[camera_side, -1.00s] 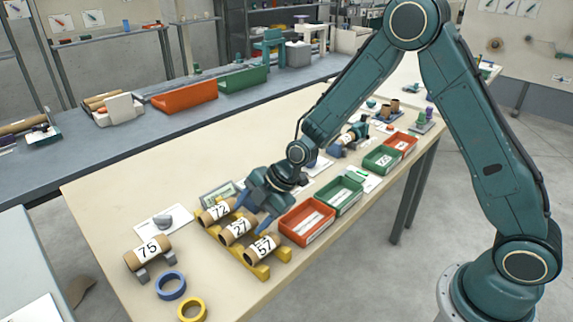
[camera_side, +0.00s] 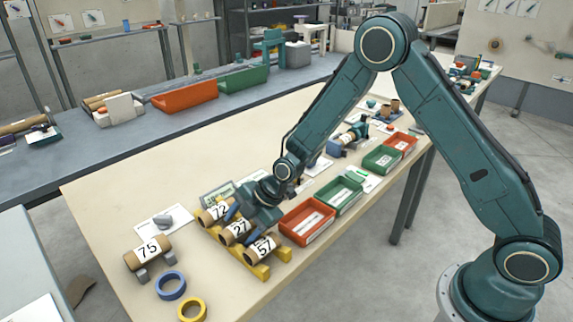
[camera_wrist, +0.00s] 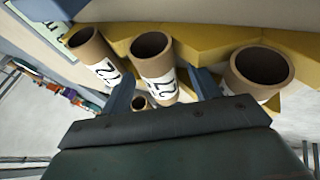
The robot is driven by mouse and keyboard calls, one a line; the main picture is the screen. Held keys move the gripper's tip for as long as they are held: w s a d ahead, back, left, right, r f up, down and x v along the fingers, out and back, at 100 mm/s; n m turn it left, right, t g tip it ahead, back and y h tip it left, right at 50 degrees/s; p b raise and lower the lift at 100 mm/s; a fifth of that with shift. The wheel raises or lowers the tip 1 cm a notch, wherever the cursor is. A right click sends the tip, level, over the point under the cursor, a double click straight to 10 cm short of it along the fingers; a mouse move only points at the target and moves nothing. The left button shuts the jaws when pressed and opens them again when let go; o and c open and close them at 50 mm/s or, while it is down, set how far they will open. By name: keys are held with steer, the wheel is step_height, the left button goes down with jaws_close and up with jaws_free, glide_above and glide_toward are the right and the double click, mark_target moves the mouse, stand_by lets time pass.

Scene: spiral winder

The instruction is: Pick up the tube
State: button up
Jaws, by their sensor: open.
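Three brown cardboard tubes with white labels lie side by side on a yellow rack (camera_side: 252,268): tube 72 (camera_side: 214,212), tube 27 (camera_side: 234,232) and tube 57 (camera_side: 262,248). My gripper (camera_side: 242,222) is open and low at the rack, over tube 27. In the wrist view, tube 27 (camera_wrist: 154,68) stands between my two open fingers, tube 72 (camera_wrist: 94,52) is outside the left finger and tube 57 (camera_wrist: 260,72) outside the right one. Whether the fingers touch tube 27 cannot be told.
Tube 75 (camera_side: 149,252) rests on a grey stand at the front left. A blue ring (camera_side: 170,286) and a yellow ring (camera_side: 192,310) lie near it. An orange bin (camera_side: 307,222) and a green bin (camera_side: 339,196) stand right of the rack. The table's back left is clear.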

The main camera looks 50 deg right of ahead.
mark_target(242, 224)
steer(key=c, duration=1)
steer(key=shift+r, duration=0.2)
steer(key=shift+c, duration=0.2)
step_height(242, 224, up, 20)
steer(key=shift+f, duration=0.15)
